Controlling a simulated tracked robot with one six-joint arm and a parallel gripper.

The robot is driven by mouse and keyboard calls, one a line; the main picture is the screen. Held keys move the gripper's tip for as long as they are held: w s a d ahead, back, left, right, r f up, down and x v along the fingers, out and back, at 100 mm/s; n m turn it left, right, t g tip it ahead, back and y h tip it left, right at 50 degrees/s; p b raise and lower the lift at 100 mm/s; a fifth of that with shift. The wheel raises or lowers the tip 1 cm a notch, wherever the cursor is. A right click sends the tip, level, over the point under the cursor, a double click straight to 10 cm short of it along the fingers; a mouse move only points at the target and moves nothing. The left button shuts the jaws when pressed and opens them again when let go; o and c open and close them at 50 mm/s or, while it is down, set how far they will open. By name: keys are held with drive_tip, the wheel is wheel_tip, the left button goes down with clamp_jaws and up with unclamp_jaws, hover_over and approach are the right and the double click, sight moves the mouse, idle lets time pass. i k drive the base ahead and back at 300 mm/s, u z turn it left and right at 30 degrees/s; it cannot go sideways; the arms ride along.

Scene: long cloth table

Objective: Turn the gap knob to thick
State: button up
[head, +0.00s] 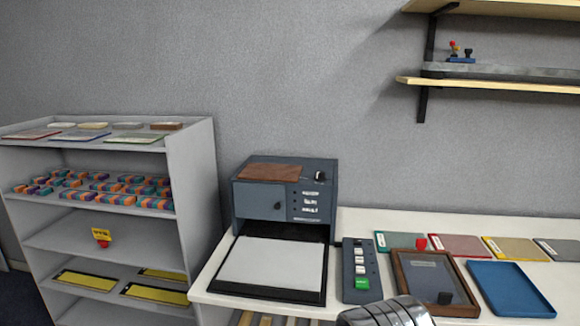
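A dark blue-grey machine (262,201) stands on the white table with a wide plate holding a white sheet (272,262) in front of it. A black knob (320,176) with a light mark sits on its top right. A small round dark knob (277,206) is on its front face, beside a panel of small labels (310,202). I cannot read the labels, so I cannot tell which knob is the gap knob or where it points. A silver part of my arm shows at the bottom edge. My gripper's fingers are not in view.
Further right are a wood-framed tray (402,285), a blue tray (510,289) and coloured boards (459,246). A grey shelf unit (190,185) stands left; wall shelves (490,84) are upper right.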

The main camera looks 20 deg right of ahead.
sight(320, 176)
drive_tip(key=u, duration=0.5)
drive_tip(key=i, duration=0.9)
drive_tip(key=u, duration=0.35)
